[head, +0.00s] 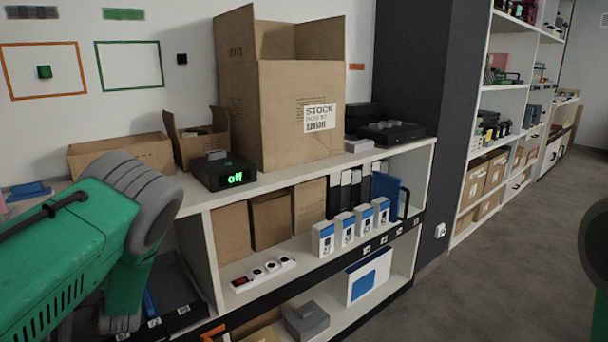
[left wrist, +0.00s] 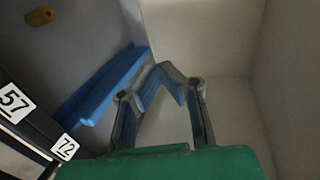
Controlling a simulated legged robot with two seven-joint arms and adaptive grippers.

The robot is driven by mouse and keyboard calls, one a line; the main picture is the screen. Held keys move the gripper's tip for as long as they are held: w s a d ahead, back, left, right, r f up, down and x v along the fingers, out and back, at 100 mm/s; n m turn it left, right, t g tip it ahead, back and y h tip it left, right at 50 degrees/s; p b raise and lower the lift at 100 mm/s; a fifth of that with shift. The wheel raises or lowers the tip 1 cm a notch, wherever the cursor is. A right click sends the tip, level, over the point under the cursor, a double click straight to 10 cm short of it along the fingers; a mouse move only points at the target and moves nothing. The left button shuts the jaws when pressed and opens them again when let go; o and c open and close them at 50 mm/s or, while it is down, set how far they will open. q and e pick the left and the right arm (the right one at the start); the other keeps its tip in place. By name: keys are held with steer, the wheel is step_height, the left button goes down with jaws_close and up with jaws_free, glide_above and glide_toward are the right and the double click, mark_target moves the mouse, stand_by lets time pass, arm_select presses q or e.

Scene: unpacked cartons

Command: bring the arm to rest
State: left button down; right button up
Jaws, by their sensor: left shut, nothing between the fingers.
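My left arm (head: 75,240), green with grey joints, comes in from the left in the head view and crosses the left end of the shelf unit. Its gripper is hidden there. In the left wrist view my left gripper (left wrist: 161,78) is shut with nothing between its fingers. It is in front of pale, plain surfaces. A blue strip-like thing (left wrist: 100,90) lies left of the fingers, apart from them. My right gripper does not show; only part of my right arm is at the right edge of the head view.
The white shelf unit (head: 258,187) carries a large open carton (head: 300,120), a black box reading "off" (head: 215,178) and small cartons. Labels 57 (left wrist: 14,103) and 72 (left wrist: 65,147) show near the left gripper. Open floor (head: 500,270) lies to the right.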

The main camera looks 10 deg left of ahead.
arm_select(q)
steer(key=s+d+f+n+g+h, duration=0.2)
steer(key=s+d+f+h, duration=0.1)
steer(key=s+d+f, duration=0.4)
steer(key=s+d+f+n+g+h, duration=0.2)
steer(key=s+d+f, duration=0.4)
steer(key=s, duration=0.4)
steer(key=s+d+f+n+g+h, duration=0.1)
steer(key=s+d+n+g+h, duration=0.4)
steer(key=s+d, duration=1.4)
step_height(320, 180, down, 10)
steer(key=m+h+b, duration=0.1)
steer(key=m+b, duration=0.1)
steer(key=b, duration=0.8)
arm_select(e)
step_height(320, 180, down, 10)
arm_select(q)
step_height(320, 180, up, 13)
steer(key=p, duration=1.2)
steer(key=shift+p, duration=0.35)
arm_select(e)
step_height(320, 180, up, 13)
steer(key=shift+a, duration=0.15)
arm_select(q)
steer(key=shift+w+a, duration=0.1)
steer(key=shift+w, duration=0.1)
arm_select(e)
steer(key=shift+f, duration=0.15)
